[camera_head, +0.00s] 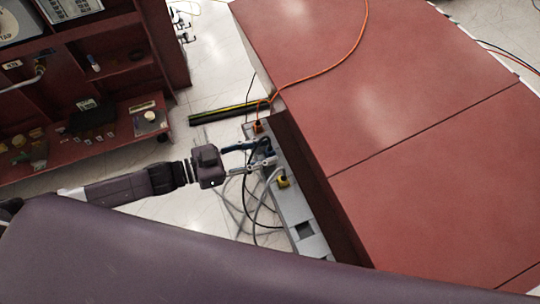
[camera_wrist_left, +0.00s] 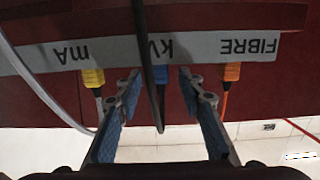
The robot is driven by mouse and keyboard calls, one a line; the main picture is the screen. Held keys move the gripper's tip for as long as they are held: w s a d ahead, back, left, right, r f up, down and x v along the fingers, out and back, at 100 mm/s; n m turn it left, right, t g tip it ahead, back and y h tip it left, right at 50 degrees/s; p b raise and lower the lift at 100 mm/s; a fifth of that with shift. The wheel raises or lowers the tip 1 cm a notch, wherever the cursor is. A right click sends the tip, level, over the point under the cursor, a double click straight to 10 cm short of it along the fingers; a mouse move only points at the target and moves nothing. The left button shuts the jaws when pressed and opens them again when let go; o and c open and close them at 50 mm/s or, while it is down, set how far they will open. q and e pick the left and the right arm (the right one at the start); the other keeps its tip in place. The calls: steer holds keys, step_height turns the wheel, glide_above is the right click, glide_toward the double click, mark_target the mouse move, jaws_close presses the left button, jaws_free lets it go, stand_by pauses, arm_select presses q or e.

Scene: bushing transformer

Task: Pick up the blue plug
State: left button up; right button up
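The blue plug (camera_wrist_left: 160,75) sits at the KV label on the grey panel, with a black cable hanging in front of it in the left wrist view. In the head view, the blue plug (camera_head: 269,152) is partly hidden by the gripper and cables. My left gripper (camera_wrist_left: 158,80) is open, with one blue-padded finger on each side of the plug and a gap on both sides. In the head view, the left gripper (camera_head: 262,154) reaches the panel from the left. My right gripper is not in view.
A yellow plug (camera_wrist_left: 93,78) at mA and an orange-yellow plug (camera_wrist_left: 231,73) at FIBRE flank the blue one. The grey panel (camera_head: 295,212) runs along a large red cabinet (camera_head: 400,90). Loose cables hang around the gripper. A red shelf (camera_head: 75,150) stands at left.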

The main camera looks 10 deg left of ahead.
arm_select(q)
steer(key=shift+x, duration=1.2)
steer(key=shift+a, duration=0.1)
jaws_close()
